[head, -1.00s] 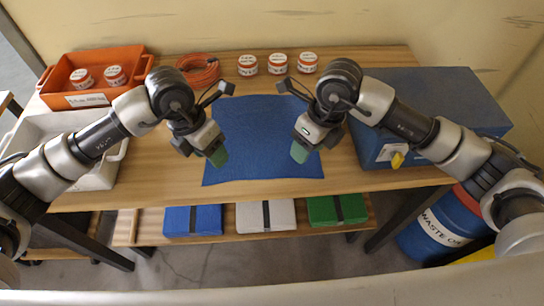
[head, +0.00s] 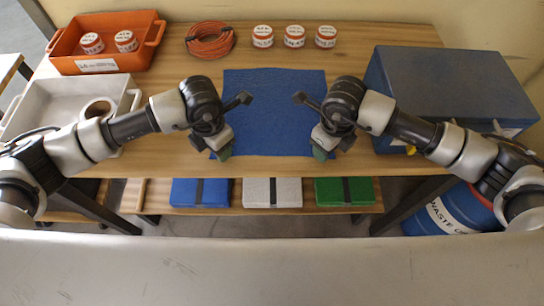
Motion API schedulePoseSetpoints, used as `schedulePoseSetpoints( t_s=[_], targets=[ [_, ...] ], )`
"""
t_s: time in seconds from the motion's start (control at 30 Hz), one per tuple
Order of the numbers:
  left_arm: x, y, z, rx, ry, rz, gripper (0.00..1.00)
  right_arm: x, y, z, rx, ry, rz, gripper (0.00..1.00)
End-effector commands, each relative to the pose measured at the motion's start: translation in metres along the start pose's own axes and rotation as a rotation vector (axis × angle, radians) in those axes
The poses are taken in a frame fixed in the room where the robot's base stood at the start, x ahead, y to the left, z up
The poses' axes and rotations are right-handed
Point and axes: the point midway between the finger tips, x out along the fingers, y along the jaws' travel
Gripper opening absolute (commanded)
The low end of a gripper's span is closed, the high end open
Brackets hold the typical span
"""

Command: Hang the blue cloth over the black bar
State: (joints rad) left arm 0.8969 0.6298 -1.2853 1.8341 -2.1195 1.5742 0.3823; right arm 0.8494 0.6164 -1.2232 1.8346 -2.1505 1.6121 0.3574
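The blue cloth (head: 273,105) lies flat on the wooden table, its near edge close to the table's front edge. My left gripper (head: 224,153) is at the cloth's near left corner and partly covers it. My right gripper (head: 320,153) is at the near right corner and partly covers it. Both point down with green fingertips close together in the view. I cannot tell whether they are open, or whether they touch the cloth. I cannot make out the black bar in this view.
An orange bin (head: 107,43) with two jars and a white tray (head: 62,98) stand at left. An orange cable coil (head: 210,41) and three jars are at the back. A large blue box (head: 455,80) stands at right. Folded cloths lie on the shelf below; a waste drum (head: 455,212) is beneath.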

Motion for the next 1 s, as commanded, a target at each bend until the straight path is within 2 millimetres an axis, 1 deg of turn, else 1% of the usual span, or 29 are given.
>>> schedulePoseSetpoints(
  t_s=[0.17,0.3,0.9,0.93,1.0],
  targets=[
    [0.0,-0.0002,0.0002,0.001,0.0,0.0,0.49,0.0001,0.0,0.0,0.0,0.0,0.0,0.49],
    [0.0037,-0.0002,0.0002,0.001,0.0,0.0,0.48,0.0038,0.0,0.0001,0.0,0.0,0.0,0.48],
    [0.0026,-0.0002,-0.0002,0.0,0.001,0.0,0.02,0.0026,-0.0002,-0.0002,0.0,0.001,0.0,0.02],
    [0.0026,-0.0001,-0.0002,0.0,0.001,0.0,0.0,0.0026,-0.0002,-0.0002,0.001,0.001,0.0,0.0],
    [0.0026,-0.0001,-0.0002,0.0,0.001,0.0,0.0,0.0026,-0.0002,-0.0002,0.001,0.001,0.0,0.0]
  ],
)
